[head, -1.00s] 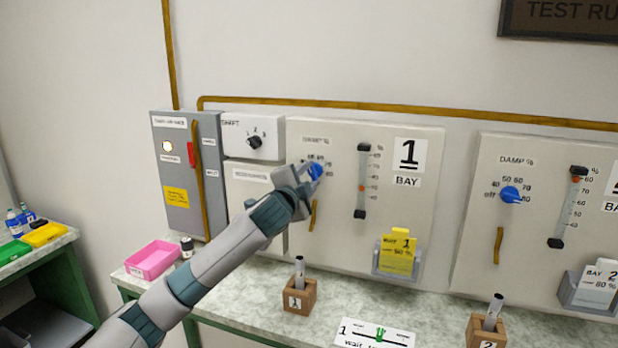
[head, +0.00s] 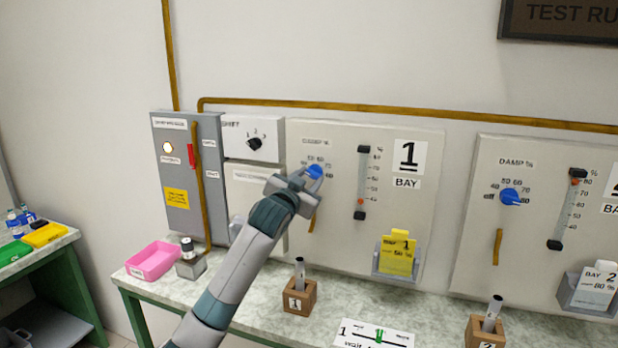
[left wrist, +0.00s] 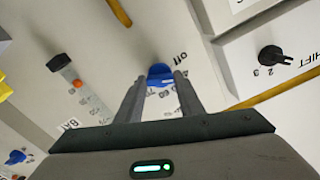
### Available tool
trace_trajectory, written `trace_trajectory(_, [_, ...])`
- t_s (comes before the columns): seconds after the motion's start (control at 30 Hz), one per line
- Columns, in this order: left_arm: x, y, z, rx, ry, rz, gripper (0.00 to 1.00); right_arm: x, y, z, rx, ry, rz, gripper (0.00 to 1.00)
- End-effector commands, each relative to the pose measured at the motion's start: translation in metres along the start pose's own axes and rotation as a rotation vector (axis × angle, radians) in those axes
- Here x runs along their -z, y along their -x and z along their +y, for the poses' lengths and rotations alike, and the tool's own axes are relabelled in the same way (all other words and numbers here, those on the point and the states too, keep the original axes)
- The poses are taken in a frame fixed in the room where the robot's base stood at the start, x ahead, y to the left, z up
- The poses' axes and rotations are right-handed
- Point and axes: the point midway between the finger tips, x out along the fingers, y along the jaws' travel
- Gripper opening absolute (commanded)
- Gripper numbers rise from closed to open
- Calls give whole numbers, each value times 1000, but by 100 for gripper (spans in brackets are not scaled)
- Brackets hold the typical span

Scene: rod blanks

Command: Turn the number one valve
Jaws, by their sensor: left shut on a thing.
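The number one valve is a blue knob (head: 314,171) on the bay 1 panel (head: 290,145), under a "DAMP %" label with a ring of numbers. My left gripper (head: 308,183) is at the knob, shut on it. In the left wrist view the blue knob (left wrist: 160,74) sits between the two fingers of my left gripper (left wrist: 161,82), with "off" printed beside it. The knob's pointer is hidden by the fingers. The bay 1 scale (head: 362,180) has an orange marker (head: 361,202) low on it. My right gripper is not in view.
A second blue knob (head: 509,196) is on the bay 2 panel (head: 470,225) at right. A yellow card (head: 398,252) stands in a holder below the scale. Wooden blocks with rods (head: 299,296) and a pink tray (head: 152,262) are on the bench. A grey cabinet (head: 176,225) stands left.

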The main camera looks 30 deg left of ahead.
Motion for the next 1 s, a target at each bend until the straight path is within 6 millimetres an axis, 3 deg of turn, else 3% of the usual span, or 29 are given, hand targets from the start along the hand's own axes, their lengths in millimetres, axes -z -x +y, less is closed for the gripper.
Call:
trace_trajectory(0.5, [1, 0, 1, -1, 444, -1, 12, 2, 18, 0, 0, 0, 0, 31])
trace_trajectory(1.0, [0, 0, 1, 0, 576, -1, 12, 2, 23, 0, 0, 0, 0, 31])
